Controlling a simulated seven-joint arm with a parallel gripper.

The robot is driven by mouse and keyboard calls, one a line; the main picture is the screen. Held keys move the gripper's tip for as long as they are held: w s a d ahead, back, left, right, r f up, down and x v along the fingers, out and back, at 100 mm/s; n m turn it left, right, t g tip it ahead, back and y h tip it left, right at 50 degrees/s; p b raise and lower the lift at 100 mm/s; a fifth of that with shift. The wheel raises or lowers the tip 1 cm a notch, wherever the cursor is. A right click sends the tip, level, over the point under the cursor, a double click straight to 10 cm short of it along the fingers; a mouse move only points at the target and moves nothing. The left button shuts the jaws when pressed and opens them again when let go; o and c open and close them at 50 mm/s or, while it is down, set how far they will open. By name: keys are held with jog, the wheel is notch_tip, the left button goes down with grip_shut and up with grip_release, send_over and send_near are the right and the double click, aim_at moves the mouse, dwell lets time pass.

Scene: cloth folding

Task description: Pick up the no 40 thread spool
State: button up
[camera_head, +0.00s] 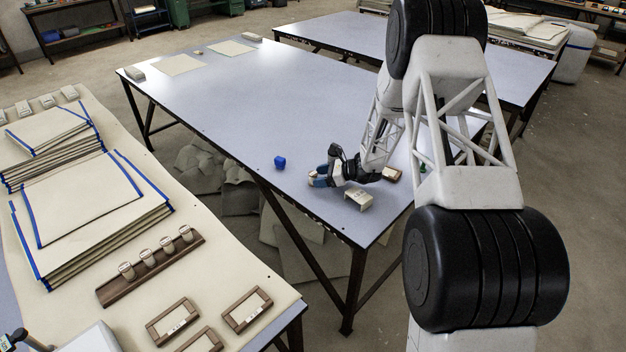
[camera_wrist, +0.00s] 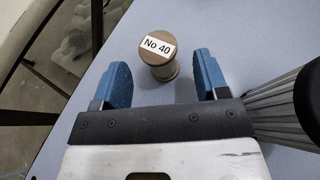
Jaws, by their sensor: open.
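The no 40 thread spool (camera_wrist: 158,50) shows in the wrist view, with a round brown top and a white label reading "No 40". It stands upright on the pale blue-grey table (camera_wrist: 265,40). My gripper (camera_wrist: 163,68) is open, with one blue finger to the left of the spool and one to the right. The spool lies a little ahead of and between the fingertips, with gaps on both sides. In the head view my gripper (camera_head: 318,178) is low over the table near its front edge, and the spool is too small there to tell clearly.
A blue block (camera_head: 280,162) lies left of my gripper. A cream block-like stand (camera_head: 358,197) is in front of it to the right. A brown item (camera_head: 392,174) and a small green item (camera_head: 423,168) lie to the right.

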jog(key=shift+x, duration=1.6)
jog(key=shift+f, duration=0.1)
jog(key=c, duration=1)
